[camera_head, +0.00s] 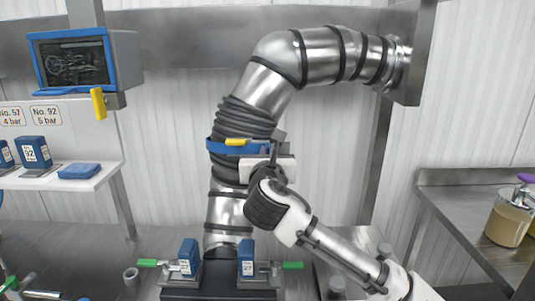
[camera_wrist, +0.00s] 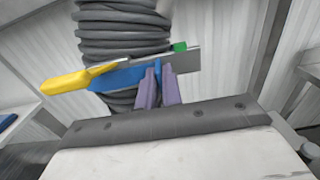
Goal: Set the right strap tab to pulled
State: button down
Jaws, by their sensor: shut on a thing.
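A blue strap (camera_head: 219,148) wraps the black ribbed section of a steel pipe. A yellow tab (camera_head: 235,142) sticks out at its front; it also shows large at left in the wrist view (camera_wrist: 75,82). In the wrist view the strap (camera_wrist: 120,77) meets a grey plate (camera_wrist: 186,61) with a small green piece (camera_wrist: 180,46) behind its top edge. My gripper (camera_wrist: 160,72) has its two purple fingers closed around a narrow blue piece at the strap's right part, which I take as the right strap tab (camera_wrist: 158,68). The fingers hide much of it.
The ribbed pipe (camera_head: 246,118) stands directly behind the strap.

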jog(key=shift+d+b, duration=0.3)
jog(key=shift+d, duration=1.4)
jog(key=c, duration=1.6)
grip_release()
jog(key=shift+a, duration=0.1)
jog(key=shift+o, duration=0.2)
jog(key=s+b, duration=0.4)
jog(key=s, duration=1)
jog(key=shift+w, duration=0.1)
